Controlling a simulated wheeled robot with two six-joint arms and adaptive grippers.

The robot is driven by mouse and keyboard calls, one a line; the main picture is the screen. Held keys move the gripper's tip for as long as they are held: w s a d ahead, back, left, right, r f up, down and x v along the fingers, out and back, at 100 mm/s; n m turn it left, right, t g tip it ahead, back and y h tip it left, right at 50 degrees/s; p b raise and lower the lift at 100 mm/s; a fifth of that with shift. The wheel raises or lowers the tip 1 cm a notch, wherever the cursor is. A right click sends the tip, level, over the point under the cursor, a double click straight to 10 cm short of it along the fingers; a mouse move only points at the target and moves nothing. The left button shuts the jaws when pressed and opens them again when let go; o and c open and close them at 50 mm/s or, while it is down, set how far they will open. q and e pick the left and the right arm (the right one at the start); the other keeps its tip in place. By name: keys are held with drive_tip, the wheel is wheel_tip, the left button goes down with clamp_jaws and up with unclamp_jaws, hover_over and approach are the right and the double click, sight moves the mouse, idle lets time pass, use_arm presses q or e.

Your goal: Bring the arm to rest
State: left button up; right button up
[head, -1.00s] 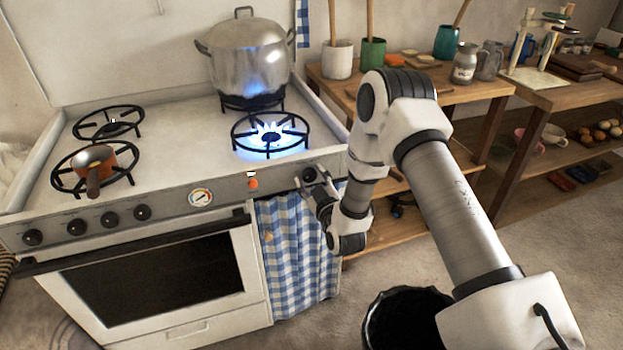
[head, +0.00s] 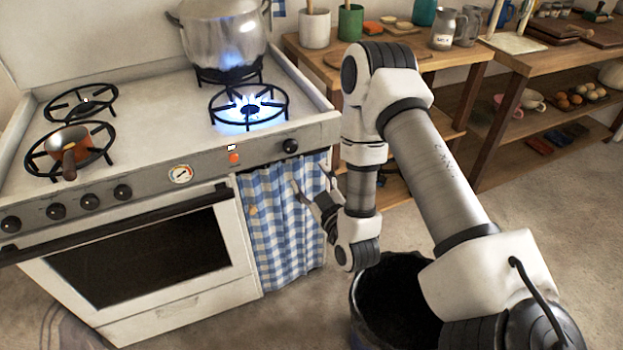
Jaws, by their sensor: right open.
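My right arm comes in from the right in the head view. Its gripper (head: 312,192) is open and empty. It hangs in front of the blue checked curtain (head: 275,228), below the stove's front panel and its right-hand knob (head: 290,146). I cannot tell the exact gap to the curtain. My left gripper does not show.
The stove (head: 180,130) has a lit front right burner (head: 250,108). A large steel pot (head: 225,38) stands behind it and a small copper pan (head: 68,140) sits at left. A black bin (head: 372,318) stands under my arm. Wooden shelves (head: 470,70) are at right.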

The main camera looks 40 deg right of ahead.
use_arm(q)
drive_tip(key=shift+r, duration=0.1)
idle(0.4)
use_arm(e)
drive_tip(key=s+a+f+n+g+y+p, duration=0.2)
drive_tip(key=s+a+f+g+y+p, duration=0.25)
drive_tip(key=a+p, duration=0.35)
use_arm(q)
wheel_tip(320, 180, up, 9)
drive_tip(key=p, duration=0.1)
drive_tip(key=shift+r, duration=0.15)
use_arm(e)
drive_tip(key=s+a+f+m+g, duration=0.1)
drive_tip(key=s+f+g, duration=0.2)
drive_tip(key=s, duration=0.4)
drive_tip(key=s+a+f+m+g, duration=0.1)
drive_tip(key=s+f+m+g, duration=0.1)
drive_tip(key=s+g, duration=0.3)
drive_tip(key=s+a+f+m+g, duration=0.1)
drive_tip(key=s+f+g, duration=0.3)
drive_tip(key=s, duration=0.5)
drive_tip(key=shift+s+a+f+m+g, duration=0.15)
drive_tip(key=shift+s+m+g, duration=0.15)
drive_tip(key=shift+g, duration=0.15)
